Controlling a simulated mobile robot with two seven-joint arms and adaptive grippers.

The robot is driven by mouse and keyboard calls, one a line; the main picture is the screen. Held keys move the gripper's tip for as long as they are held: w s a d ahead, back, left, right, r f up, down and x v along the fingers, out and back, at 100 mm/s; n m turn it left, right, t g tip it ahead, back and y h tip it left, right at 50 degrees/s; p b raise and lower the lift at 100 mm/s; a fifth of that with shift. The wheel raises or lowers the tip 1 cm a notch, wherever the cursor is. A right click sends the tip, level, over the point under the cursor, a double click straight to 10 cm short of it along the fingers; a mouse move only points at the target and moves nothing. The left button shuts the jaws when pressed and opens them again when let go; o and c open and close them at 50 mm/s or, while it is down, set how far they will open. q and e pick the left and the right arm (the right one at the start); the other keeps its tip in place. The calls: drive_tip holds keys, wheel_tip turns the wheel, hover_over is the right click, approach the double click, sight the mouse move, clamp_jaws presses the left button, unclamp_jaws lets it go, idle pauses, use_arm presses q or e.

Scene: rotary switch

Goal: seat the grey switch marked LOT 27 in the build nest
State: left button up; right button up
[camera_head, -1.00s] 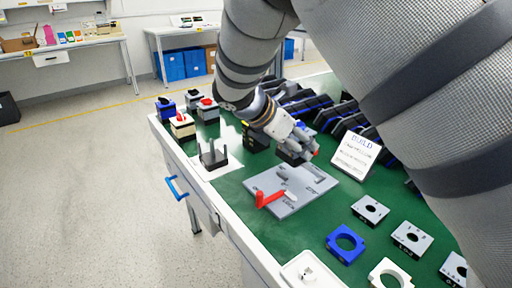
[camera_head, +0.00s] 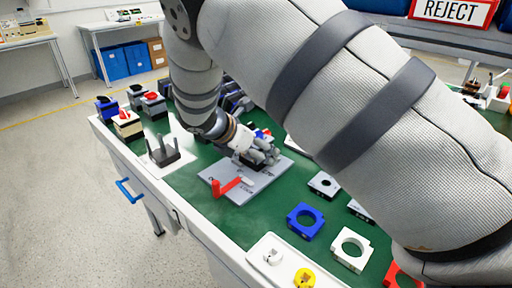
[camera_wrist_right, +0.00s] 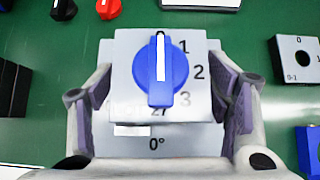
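The grey switch (camera_wrist_right: 195,52) has a blue knob (camera_wrist_right: 160,72) with a white pointer towards 0. The numerals 1, 2 and 3 show, and a partly covered "27" shows below the knob. My right gripper (camera_wrist_right: 168,108) has its purple pads against both sides of the switch. In the head view, my right gripper (camera_head: 258,155) is over the far part of the grey build nest plate (camera_head: 240,194), which has a red lever (camera_head: 228,187). A "0°" mark shows on the plate below the switch. The switch's underside is hidden, so I cannot tell its contact. My left gripper is not in view.
A dark pronged stand (camera_head: 162,152) is left of the plate. Several switches (camera_head: 126,122) stand at the back left. A blue ring block (camera_head: 305,220), a white one (camera_head: 350,250) and a white tray (camera_head: 265,250) lie in front. Green mat shows between them.

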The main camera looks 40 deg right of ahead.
drive_tip(key=shift+r, duration=0.1)
drive_tip(key=p+v, duration=0.1)
drive_tip(key=v, duration=1.1)
